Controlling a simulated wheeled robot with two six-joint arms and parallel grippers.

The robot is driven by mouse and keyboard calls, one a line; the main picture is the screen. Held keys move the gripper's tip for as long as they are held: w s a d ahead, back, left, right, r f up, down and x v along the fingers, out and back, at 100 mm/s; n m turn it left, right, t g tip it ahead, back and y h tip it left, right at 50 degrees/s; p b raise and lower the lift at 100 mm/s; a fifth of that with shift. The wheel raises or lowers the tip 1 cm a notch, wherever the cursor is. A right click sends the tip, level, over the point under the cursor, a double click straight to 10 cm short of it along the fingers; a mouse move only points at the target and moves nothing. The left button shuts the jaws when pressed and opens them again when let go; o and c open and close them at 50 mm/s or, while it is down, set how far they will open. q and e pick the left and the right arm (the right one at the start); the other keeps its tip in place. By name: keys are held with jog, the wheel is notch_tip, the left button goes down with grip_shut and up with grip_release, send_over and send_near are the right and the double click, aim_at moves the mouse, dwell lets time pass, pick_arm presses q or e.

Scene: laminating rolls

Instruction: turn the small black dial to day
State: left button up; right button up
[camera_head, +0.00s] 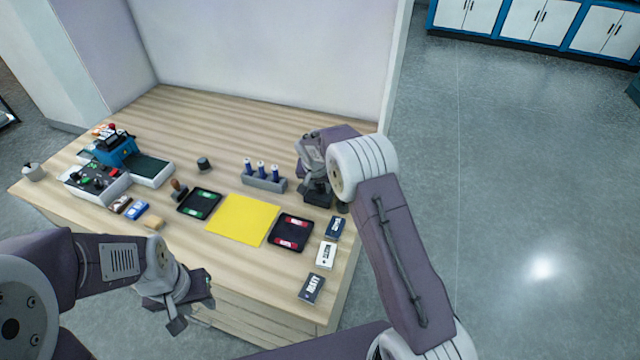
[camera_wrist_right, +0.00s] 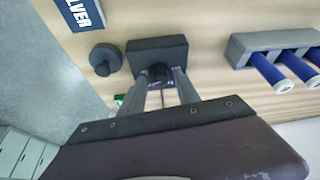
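A dark rectangular block (camera_wrist_right: 157,47) stands on the table, with a small black round knob (camera_wrist_right: 160,72) at its near side in the right wrist view. The knob looks like the dial; no marking on it is readable. My right gripper (camera_wrist_right: 162,80) has its two fingertips on either side of this knob. Whether they press on it cannot be told. In the head view the block (camera_head: 317,197) sits under my right gripper, which hides the knob. My left gripper (camera_head: 188,303) hangs in front of the table's near edge, away from the block; its finger gap is unclear.
A dark round piece (camera_wrist_right: 105,59) stands beside the block. A grey rack (camera_head: 264,183) with blue-handled tools is near. Labelled boxes (camera_head: 325,255), a yellow sheet (camera_head: 241,219), a red-marked pad (camera_head: 290,232), a green-marked pad (camera_head: 199,204) and a blue machine (camera_head: 115,152) share the table.

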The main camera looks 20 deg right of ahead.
grip_shut()
